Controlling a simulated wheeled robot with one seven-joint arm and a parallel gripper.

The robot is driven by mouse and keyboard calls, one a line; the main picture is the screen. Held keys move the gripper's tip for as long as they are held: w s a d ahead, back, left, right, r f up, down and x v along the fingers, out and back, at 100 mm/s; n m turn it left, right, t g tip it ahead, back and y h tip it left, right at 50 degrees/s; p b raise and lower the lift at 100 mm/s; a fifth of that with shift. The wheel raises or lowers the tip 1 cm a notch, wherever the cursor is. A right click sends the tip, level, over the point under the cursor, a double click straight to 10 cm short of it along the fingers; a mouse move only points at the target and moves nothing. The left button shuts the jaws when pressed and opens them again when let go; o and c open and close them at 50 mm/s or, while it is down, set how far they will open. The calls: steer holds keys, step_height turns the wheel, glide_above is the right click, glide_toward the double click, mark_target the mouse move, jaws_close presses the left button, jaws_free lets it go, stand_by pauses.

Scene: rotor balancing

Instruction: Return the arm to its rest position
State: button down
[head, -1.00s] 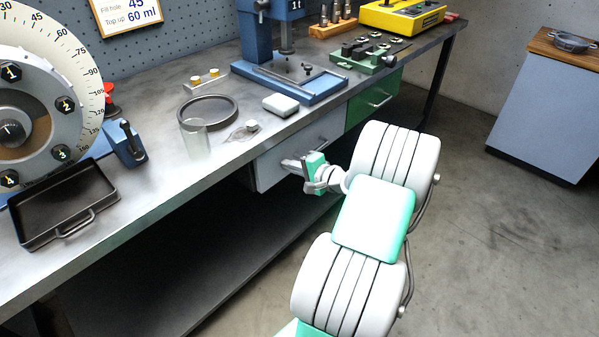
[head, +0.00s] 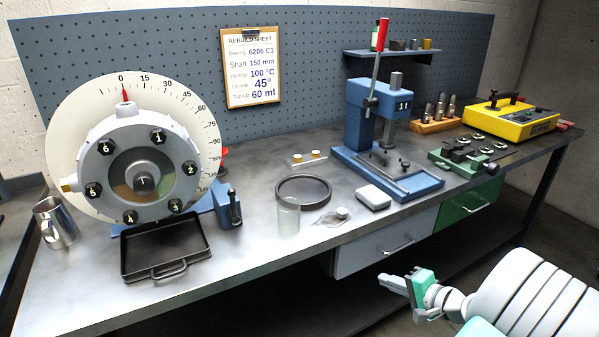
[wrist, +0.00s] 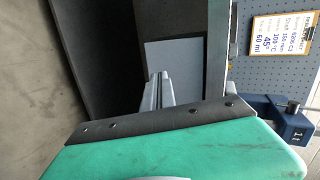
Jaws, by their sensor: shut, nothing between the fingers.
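My gripper (head: 394,283) is at the lower right of the head view, in front of the workbench's front edge and apart from everything on the bench. Its fingers are together with nothing between them. In the wrist view the fingers (wrist: 158,90) show as two grey bars side by side, with the light drawer front (wrist: 175,60) beyond them. My arm is bent and comes in from the lower right of the head view.
The workbench (head: 260,250) carries a rotor with a dial (head: 140,170), a black tray (head: 165,250), a glass beaker (head: 288,218), a black ring (head: 303,190), a blue press (head: 385,130), a green vise (head: 465,158) and a yellow box (head: 510,117). Open floor lies at right.

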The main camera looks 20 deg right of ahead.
steer(key=w+a+r+n+g+y+p, duration=0.1)
steer(key=w+a+r+n+g+p, duration=0.15)
steer(key=a, duration=0.35)
steer(key=w+a+r+n+g+p, duration=0.1)
steer(key=a+r+n+g+p, duration=0.15)
steer(key=a, duration=0.25)
steer(key=s+a+r+n+g+h+p, duration=0.4)
steer(key=s+a+r+n+p, duration=0.3)
steer(key=a+r, duration=0.7)
steer(key=s+a+n, duration=0.2)
steer(key=shift+s+n, duration=0.3)
steer(key=shift+s, duration=0.1)
